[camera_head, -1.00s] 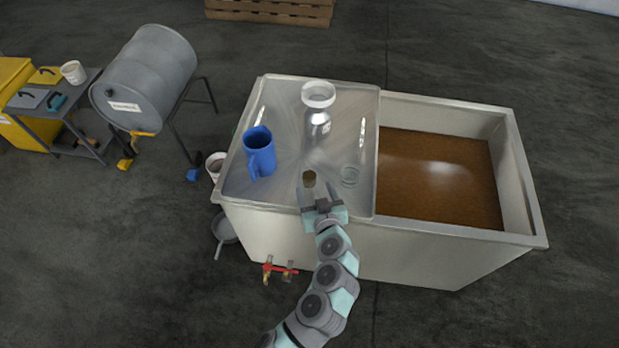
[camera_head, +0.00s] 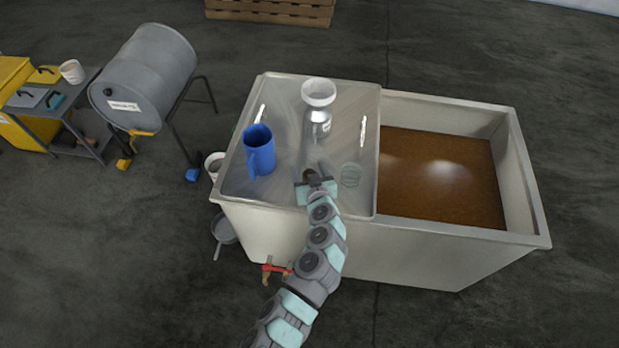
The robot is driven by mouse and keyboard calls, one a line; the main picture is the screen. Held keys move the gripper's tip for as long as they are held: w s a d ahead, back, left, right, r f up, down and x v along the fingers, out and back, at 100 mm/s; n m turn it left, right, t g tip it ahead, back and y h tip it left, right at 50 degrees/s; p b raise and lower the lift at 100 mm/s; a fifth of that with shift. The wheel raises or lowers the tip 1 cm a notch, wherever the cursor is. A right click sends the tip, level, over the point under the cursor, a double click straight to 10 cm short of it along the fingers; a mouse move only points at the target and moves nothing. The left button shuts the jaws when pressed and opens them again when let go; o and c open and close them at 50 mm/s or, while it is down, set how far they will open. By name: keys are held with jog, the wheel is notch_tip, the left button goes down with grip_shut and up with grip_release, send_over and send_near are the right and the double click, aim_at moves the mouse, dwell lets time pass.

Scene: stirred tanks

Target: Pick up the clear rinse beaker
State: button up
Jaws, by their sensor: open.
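The clear beaker (camera_head: 351,175) stands on the steel lid at the tank's left part, near the lid's front right. It is see-through, with only a faint outline. My gripper (camera_head: 313,174) is open just left of the beaker, above the lid's front part, and apart from it in the picture. A small brown round thing (camera_head: 308,174) shows at my fingers, partly hidden by them. I cannot tell my gripper's height above the lid.
A blue jug (camera_head: 259,152) stands left on the lid (camera_head: 285,95). A steel bottle with a white funnel-like top (camera_head: 319,93) stands behind. The open tank side holds brown liquid (camera_head: 440,180). The lid's back left is clear.

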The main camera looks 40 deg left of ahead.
jog(key=shift+w+a+f, duration=0.1)
jog(key=shift+a, duration=0.05)
grip_shut()
dwell(0.7)
